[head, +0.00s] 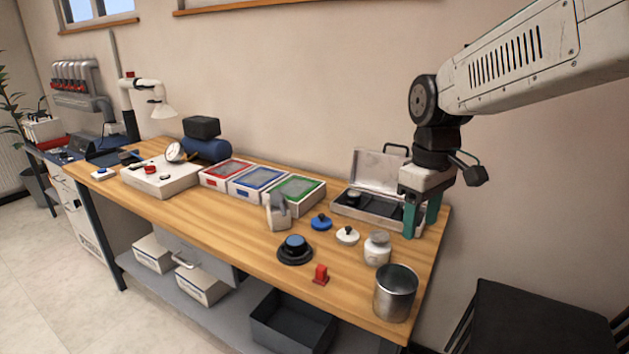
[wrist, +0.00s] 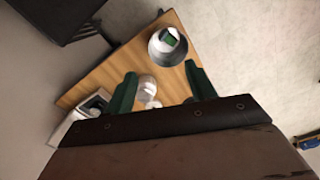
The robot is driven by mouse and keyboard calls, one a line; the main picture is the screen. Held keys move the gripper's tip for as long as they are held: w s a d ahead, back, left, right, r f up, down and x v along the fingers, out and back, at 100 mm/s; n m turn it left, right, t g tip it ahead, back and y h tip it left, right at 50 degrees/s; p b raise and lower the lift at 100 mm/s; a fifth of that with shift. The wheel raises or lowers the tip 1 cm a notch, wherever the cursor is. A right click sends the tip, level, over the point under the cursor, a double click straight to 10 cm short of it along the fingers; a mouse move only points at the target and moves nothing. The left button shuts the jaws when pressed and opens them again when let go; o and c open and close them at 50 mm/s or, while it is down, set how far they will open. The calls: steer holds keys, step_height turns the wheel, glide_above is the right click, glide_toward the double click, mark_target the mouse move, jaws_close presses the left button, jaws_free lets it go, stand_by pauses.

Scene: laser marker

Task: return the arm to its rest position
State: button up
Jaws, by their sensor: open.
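My gripper (head: 423,218) hangs from my arm at the right end of the bench, with its green fingers pointing down. The fingers are apart and nothing shows between them. In the head view it is in front of the right part of an open metal case (head: 375,170). In the wrist view my gripper (wrist: 163,88) also shows its fingers spread, with the bench top below and a white jar (wrist: 146,84) seen between them.
The wooden bench (head: 345,260) carries a metal cup (head: 396,293), a jar (head: 377,249), a red part (head: 320,274), a dark round base (head: 294,250) and red, blue and green trays (head: 295,194). A black chair (head: 530,315) stands at the right.

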steer(key=s+d+m+t, duration=0.1)
steer(key=s+m, duration=0.5)
steer(key=s, duration=1.5)
steer(key=shift+d+f+m+t, duration=0.15)
steer(key=shift+d+m+t, duration=0.15)
steer(key=shift+d, duration=0.55)
